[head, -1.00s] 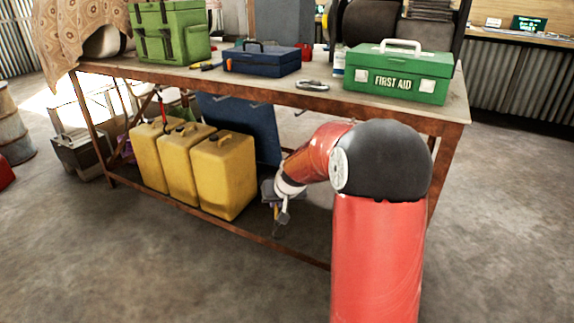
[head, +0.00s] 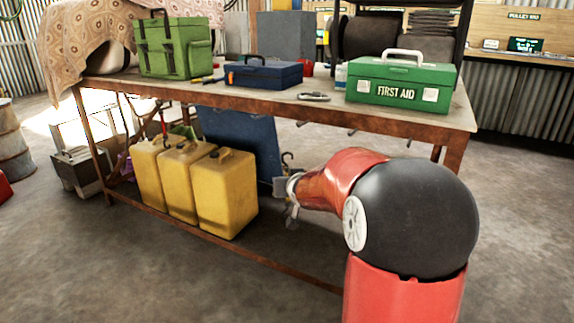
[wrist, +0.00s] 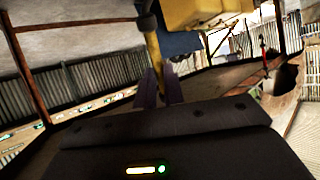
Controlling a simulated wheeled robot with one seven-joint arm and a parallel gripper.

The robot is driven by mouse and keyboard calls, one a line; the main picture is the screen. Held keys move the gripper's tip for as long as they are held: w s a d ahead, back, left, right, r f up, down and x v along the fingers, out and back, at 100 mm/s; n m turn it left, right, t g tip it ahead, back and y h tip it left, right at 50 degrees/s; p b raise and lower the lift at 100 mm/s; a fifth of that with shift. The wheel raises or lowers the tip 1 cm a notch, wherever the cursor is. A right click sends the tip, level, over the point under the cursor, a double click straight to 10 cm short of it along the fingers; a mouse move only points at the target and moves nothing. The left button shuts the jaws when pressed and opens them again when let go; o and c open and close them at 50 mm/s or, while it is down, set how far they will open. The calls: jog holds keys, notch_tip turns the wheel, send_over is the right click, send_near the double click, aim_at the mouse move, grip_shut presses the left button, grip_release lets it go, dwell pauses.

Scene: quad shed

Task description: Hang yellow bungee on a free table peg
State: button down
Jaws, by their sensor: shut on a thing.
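My gripper (head: 291,212) is in front of the table (head: 385,127), below its front edge and right of the yellow cans. In the wrist view my gripper (wrist: 161,90) is shut on the yellow bungee (wrist: 153,55), a narrow yellow strip with a dark hook end (wrist: 148,20). In the head view a dark hook (head: 287,158) stands up above the gripper; the yellow part is hard to make out there. Short pegs stick out under the table's front edge, one empty peg (head: 302,123) and another empty peg (head: 351,132). A red cord (head: 163,124) hangs near the table's left end.
Yellow cans (head: 225,190) and a blue panel (head: 240,140) stand under the table. A low rail (head: 270,256) runs along the table's foot. A first aid box (head: 400,85), blue toolbox (head: 262,74) and green bag (head: 172,47) sit on top. The floor in front is clear.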

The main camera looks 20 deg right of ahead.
jog(key=shift+r+t+b, duration=0.4)
jog(key=shift+r+b, duration=0.05)
jog(key=shift+r, duration=0.05)
jog(key=r+t+b, duration=0.1)
jog(key=r, duration=0.1)
jog(key=s+r+n+t+b, duration=0.1)
jog(key=r, duration=0.1)
jog(key=shift+t+b, duration=0.3)
jog(key=shift+b, duration=0.1)
notch_tip(320, 180, up, 4)
jog(key=s+a+n+t+y+b, duration=0.1)
jog(key=s+a+n+t+b, duration=0.1)
jog(key=w+d+f+p, duration=0.1)
jog(key=w+d+f, duration=0.1)
jog(key=w+d, duration=0.3)
jog(key=shift+w+d, duration=0.2)
jog(key=shift+d, duration=0.75)
jog(key=c, duration=1.4)
grip_release()
jog(key=shift+c, duration=0.2)
